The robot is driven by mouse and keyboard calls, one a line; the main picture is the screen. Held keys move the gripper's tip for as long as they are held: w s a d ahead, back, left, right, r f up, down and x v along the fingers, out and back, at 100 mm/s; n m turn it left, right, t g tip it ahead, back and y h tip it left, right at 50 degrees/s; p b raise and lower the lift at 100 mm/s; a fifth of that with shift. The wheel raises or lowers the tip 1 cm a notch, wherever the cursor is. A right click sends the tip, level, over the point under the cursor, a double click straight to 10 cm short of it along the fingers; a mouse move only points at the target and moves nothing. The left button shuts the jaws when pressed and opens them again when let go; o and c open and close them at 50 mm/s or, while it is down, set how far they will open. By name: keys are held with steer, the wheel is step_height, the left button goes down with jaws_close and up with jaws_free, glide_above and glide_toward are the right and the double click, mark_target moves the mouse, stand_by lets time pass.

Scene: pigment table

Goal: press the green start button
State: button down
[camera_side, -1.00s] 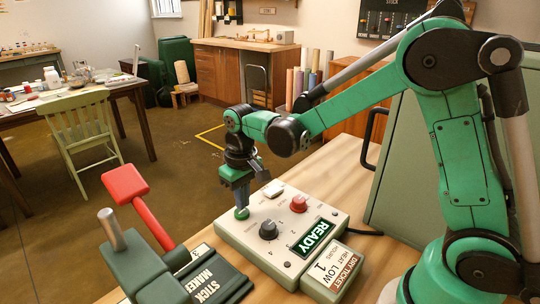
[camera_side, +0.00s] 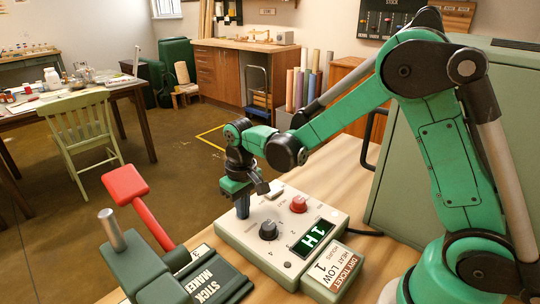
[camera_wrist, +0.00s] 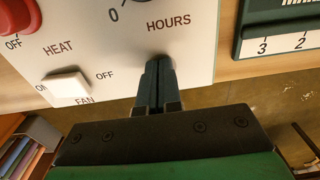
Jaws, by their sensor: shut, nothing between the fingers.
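The pale control box (camera_side: 240,242) lies on the wooden table with its display (camera_side: 315,240) lit and reading "1H". My gripper (camera_side: 242,214) is shut and empty, pointing down onto the box's far left corner, where the fingertips hide the green start button. In the wrist view my gripper's fingers (camera_wrist: 160,64) meet the box face just past the "HOURS" label, and no green of the button shows. The fingertips appear to touch the box or button.
A dark dial (camera_side: 268,230), a red heat knob (camera_side: 298,204) and a white fan switch (camera_wrist: 66,86) are on the box close to my gripper.

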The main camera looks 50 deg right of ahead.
steer(key=shift+f, duration=0.35)
step_height(320, 180, up, 15)
steer(key=shift+s+f, duration=0.15)
stand_by(0.6)
steer(key=s+d+f+t, duration=0.1)
steer(key=s+f+t, duration=0.2)
steer(key=s+t, duration=0.3)
steer(key=s, duration=0.3)
steer(key=shift+s+d+f+t, duration=0.25)
steer(key=shift+d+f+t, duration=0.05)
steer(key=shift+f+t, duration=0.1)
stand_by(0.5)
